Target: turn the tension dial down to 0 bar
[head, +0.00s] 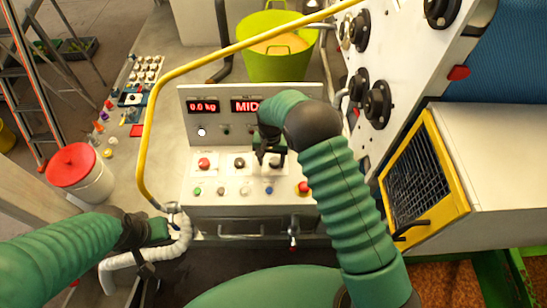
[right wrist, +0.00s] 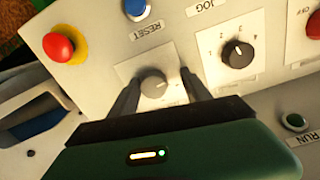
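A round grey dial (right wrist: 153,86) sits on a pale square plate in the right wrist view. I take it for the tension dial; its scale is too blurred to read. My right gripper (right wrist: 160,78) is open, one finger on each side of the dial, with gaps between the fingers and the knob. In the head view my right gripper (head: 270,155) is over the right end of the control panel (head: 222,190) and largely hides this dial. My left gripper (head: 148,258) is low at the left, beside a white hose; its fingers are unclear.
A black numbered knob (right wrist: 237,53) and a red emergency button (right wrist: 58,47) flank the dial. A blue button (right wrist: 136,8) is close by. A display (head: 203,107) reads 0.0 kg; another (head: 245,106) shows "MID", partly covered by my right arm. A yellow rail (head: 150,130) curves around the panel's left.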

